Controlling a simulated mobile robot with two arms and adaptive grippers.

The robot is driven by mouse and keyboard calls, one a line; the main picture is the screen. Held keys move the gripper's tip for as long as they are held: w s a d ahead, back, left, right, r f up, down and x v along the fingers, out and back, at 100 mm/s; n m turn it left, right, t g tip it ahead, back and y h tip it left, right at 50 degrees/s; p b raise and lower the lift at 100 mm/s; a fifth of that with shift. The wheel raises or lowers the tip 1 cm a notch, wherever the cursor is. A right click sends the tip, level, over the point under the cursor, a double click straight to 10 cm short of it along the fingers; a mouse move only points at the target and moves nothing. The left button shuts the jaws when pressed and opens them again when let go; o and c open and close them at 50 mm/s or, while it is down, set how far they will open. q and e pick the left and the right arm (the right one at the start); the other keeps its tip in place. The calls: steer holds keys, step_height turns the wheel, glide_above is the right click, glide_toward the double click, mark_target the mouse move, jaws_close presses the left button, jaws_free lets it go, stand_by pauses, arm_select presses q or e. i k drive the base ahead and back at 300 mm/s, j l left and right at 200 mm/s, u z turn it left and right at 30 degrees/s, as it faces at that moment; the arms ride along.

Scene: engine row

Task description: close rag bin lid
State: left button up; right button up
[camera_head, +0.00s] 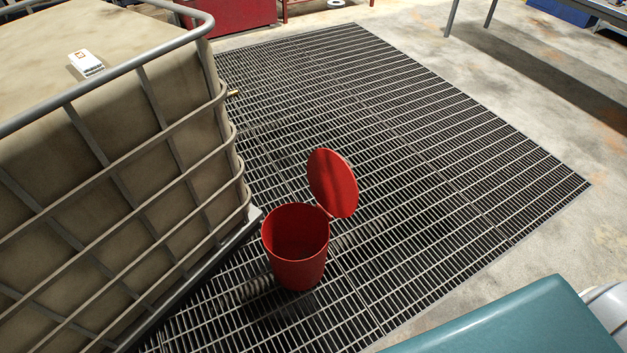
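A red rag bin (297,271) stands upright on the metal floor grating. Its round red lid (332,183) is open, tilted up at the far right side of the rim. The bin's mouth faces up, and its inside looks empty as far as I can see. Neither of my grippers shows in the head view.
A large caged tank (110,165) with a metal-bar frame stands close to the left of the bin. A small white box (87,64) sits on its top. The grating (430,170) right of the bin is clear. A teal rounded surface (510,325) fills the bottom right corner.

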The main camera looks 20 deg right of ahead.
mark_target(332, 180)
steer(key=l+u, duration=0.9)
steer(key=l, duration=0.45)
steer(key=k+l+u, duration=0.15)
steer(key=l, duration=0.8)
steer(key=k+l+u, duration=0.15)
steer(key=l, duration=0.3)
steer(key=k+l, duration=0.1)
steer(key=l, duration=0.4)
steer(key=k+l+u, duration=0.15)
steer(key=l, duration=0.3)
